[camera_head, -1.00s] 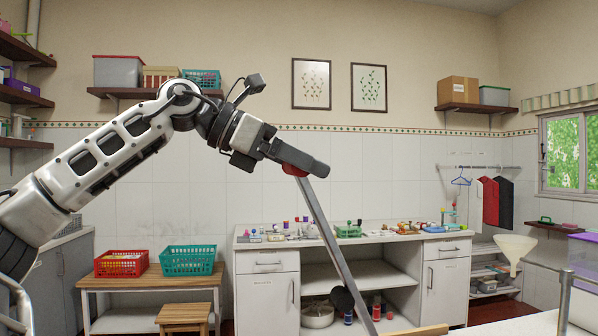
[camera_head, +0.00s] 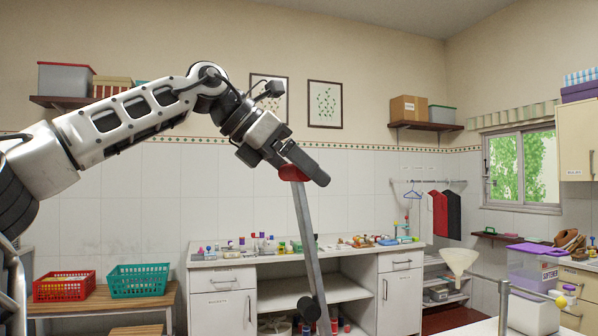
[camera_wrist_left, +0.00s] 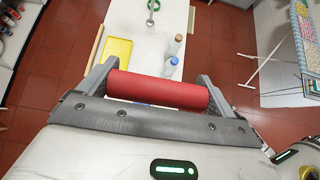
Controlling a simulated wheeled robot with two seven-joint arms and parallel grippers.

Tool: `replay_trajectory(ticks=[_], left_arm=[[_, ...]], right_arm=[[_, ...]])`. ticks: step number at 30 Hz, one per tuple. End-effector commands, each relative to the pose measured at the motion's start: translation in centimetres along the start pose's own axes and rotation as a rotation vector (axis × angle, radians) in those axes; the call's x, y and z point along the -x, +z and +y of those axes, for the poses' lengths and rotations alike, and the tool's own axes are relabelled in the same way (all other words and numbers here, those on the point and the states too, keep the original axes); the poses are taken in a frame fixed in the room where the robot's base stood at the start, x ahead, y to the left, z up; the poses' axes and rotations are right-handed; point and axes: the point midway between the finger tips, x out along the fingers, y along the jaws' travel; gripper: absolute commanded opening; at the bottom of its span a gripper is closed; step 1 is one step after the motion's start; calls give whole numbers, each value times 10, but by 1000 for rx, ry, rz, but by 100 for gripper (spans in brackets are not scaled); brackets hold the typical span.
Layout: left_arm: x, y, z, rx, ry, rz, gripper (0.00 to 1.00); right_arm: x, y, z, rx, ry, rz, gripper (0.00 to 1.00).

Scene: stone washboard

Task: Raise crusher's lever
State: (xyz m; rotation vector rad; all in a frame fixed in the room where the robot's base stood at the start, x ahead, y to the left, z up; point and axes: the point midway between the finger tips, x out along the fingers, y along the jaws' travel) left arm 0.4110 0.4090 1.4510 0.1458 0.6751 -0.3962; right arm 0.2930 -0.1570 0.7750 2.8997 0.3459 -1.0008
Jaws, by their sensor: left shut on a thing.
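The crusher's lever (camera_head: 306,230) is a long grey metal bar with a red handle at its top. It rises steeply in the head view, leaning slightly left, and its lower end runs out of the frame. My left gripper (camera_head: 303,165) is shut on the red handle (camera_head: 290,173). In the left wrist view the red handle (camera_wrist_left: 157,90) lies across between the fingers of my left gripper (camera_wrist_left: 155,88). The crusher's body cannot be made out. My right gripper is not in view.
Behind the lever is a white counter (camera_head: 212,262) with small bottles and items on it. Red (camera_head: 64,287) and teal (camera_head: 139,282) baskets stand on a bench at left. A cream funnel (camera_head: 460,262) is at right. Below the gripper, a white surface (camera_wrist_left: 140,45) holds bottles and a yellow tray (camera_wrist_left: 116,50).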

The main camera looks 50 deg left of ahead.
Motion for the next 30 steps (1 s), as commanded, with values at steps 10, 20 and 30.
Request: replay_trajectory(ticks=[10, 20, 30], left_arm=[[-4, -5, -1, 2, -7, 20, 100], [42, -1, 0, 1, -3, 12, 100], [121, -1, 1, 4, -6, 21, 100]], right_arm=[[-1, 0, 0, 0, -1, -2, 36], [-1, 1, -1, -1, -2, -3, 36], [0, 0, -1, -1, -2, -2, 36]])
